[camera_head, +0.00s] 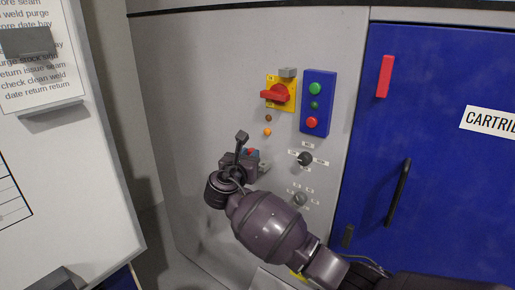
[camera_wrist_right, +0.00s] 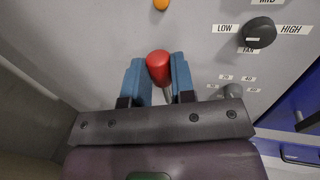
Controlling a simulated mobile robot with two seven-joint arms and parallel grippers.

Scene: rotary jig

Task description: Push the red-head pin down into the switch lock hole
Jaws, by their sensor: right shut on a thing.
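The red-head pin (camera_wrist_right: 158,66) shows in the right wrist view, its round red head between my two blue fingertips and a short metal shank below the head. My right gripper (camera_wrist_right: 159,80) is shut on it, close to the grey panel. In the head view the right gripper (camera_head: 252,154) is in front of the lower left of the controls, with a bit of red at its tips. The switch lock hole cannot be made out; the gripper and wrist cover that part of the panel. My left gripper is not in view.
The grey panel carries a red rotary switch on a yellow plate (camera_head: 282,98), a blue button box (camera_head: 317,103), an orange lamp (camera_head: 267,132) and a black knob (camera_head: 305,159). A blue cabinet door (camera_head: 445,75) with a black handle (camera_head: 398,194) is at right, a whiteboard (camera_head: 65,175) at left.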

